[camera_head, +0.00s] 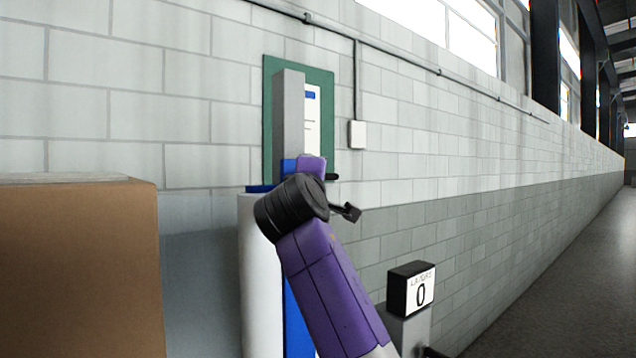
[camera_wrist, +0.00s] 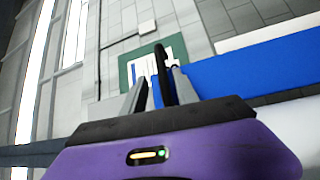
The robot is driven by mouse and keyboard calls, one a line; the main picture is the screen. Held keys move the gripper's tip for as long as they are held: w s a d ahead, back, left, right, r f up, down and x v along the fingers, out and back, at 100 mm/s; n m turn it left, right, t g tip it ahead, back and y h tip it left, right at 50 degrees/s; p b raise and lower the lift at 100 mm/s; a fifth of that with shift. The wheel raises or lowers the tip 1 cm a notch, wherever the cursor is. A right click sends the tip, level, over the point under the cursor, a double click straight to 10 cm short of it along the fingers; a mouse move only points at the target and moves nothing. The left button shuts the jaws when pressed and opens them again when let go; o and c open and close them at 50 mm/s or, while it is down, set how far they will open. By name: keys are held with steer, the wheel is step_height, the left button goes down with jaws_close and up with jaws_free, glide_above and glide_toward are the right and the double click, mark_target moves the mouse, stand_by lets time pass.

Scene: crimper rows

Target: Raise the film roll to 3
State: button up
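The film roll (camera_head: 260,275) is a tall white cylinder with a blue top, standing beside a grey mast (camera_head: 289,110) in the head view. A white surface, probably the roll, shows at the right edge of the wrist view (camera_wrist: 297,122). A blue part (camera_wrist: 255,68) crosses behind my gripper. My gripper (camera_wrist: 159,82) is open, its two grey fingers apart on either side of a dark upright handle (camera_wrist: 162,72). Contact with the handle cannot be told. In the head view my purple arm hides much of this area. A black counter (camera_head: 411,290) reads "LAYERS 0".
A large brown box (camera_head: 80,265) fills the left front. A green board with a white sheet (camera_head: 327,120) hangs on the block wall behind the mast. A white wall box (camera_head: 357,134) is beside it. The floor at the right (camera_head: 560,290) is clear.

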steer(key=b+v, duration=0.1)
steer(key=v, duration=0.2)
steer(key=shift+s, duration=0.35)
